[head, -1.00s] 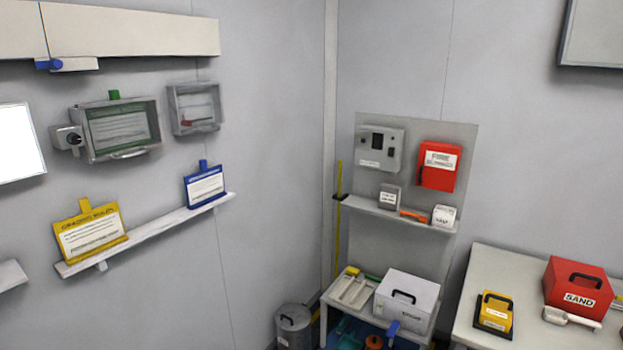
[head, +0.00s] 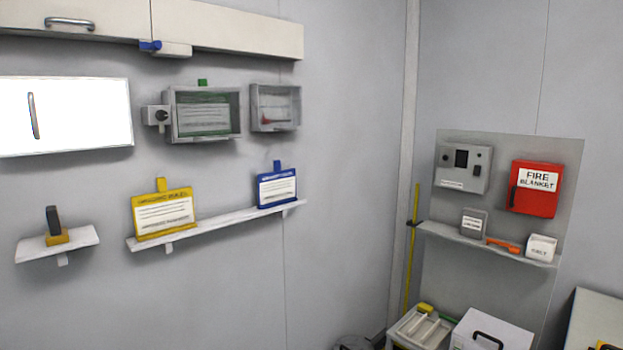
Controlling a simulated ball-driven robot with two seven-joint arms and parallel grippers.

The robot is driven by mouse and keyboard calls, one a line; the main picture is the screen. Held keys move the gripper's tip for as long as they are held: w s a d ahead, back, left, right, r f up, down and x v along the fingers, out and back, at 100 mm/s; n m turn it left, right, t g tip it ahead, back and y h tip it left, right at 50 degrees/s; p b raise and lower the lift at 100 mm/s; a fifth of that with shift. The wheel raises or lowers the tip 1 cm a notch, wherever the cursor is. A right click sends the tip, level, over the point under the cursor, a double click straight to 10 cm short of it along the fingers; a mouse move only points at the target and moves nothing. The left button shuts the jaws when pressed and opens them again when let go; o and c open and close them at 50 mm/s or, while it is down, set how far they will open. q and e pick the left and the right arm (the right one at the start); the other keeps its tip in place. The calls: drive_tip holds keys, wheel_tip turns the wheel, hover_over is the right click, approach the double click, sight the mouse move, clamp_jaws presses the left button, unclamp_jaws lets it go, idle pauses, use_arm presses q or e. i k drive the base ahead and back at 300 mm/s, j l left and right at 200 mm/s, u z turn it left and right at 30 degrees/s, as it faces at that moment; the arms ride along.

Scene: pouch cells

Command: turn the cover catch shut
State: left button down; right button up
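The cover catch appears to be the grey block with a dark round knob (head: 161,116), at the left side of a clear-fronted wall case (head: 203,115). The case holds a green-edged card, and a green tab stands above its top. The cover looks closed over the card, but I cannot tell whether the catch is turned. Neither of my grippers shows in the head view.
A narrow shelf (head: 220,226) below the case holds a yellow card (head: 163,213) and a blue card (head: 277,188). An open-fronted box (head: 275,107) hangs right of the case, a white panel (head: 70,117) left. Cabinets (head: 227,28) run above.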

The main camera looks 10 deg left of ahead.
sight(161, 116)
drive_tip(key=u, duration=1.25)
